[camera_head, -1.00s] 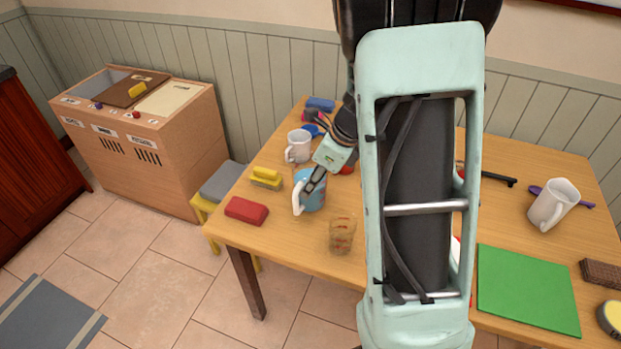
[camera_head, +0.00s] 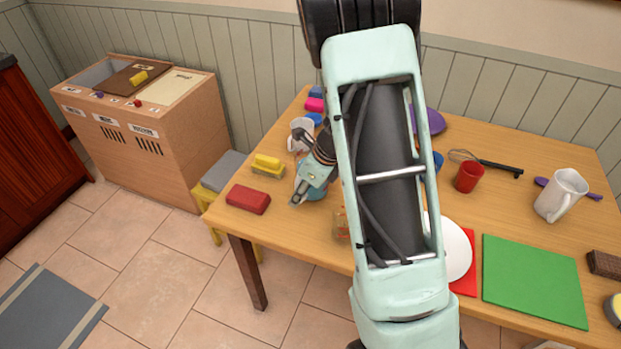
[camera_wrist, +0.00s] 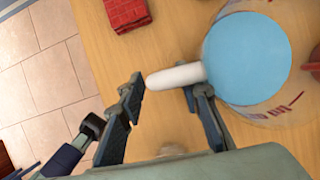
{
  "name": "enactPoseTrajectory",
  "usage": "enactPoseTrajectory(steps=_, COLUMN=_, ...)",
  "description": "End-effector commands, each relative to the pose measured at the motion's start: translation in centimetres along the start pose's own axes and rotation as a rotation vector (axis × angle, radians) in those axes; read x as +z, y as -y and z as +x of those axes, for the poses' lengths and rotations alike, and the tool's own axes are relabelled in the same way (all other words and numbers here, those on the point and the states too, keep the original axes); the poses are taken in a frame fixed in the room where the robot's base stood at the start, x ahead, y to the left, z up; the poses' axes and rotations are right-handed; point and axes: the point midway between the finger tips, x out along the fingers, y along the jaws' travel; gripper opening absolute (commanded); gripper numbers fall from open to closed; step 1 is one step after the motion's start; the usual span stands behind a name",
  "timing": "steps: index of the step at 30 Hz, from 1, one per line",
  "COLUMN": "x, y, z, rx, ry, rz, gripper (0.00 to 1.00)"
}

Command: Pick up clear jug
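In the wrist view the jug (camera_wrist: 245,58) is seen from above as a blue disc inside a clear rim with red markings. Its white handle (camera_wrist: 175,76) points left. My gripper (camera_wrist: 166,86) is open, its fingertips spread on either side of the handle's end. The right finger looks close to the handle; whether it touches I cannot tell. In the head view my gripper (camera_head: 298,194) is at the jug.
A red block (camera_head: 248,198) and a yellow sponge (camera_head: 267,165) lie left of the jug. A green board (camera_head: 530,280) lies far right.

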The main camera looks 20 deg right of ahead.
Motion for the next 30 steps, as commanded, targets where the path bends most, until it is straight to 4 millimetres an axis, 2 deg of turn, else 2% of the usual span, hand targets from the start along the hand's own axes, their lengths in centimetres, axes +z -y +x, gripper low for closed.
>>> enactPoseTrajectory(steps=5, x=0.03, y=0.03, z=-0.05, rx=-0.001, ry=0.001, rz=0.000, gripper=0.31)
enactPoseTrajectory(steps=13, x=0.03, y=0.03, z=-0.08, rx=-0.001, ry=0.001, rz=-0.001, gripper=0.01)
enactPoseTrajectory(steps=30, x=0.16, y=0.16, z=-0.21, rx=-0.004, ry=0.003, rz=-0.002, gripper=0.00)
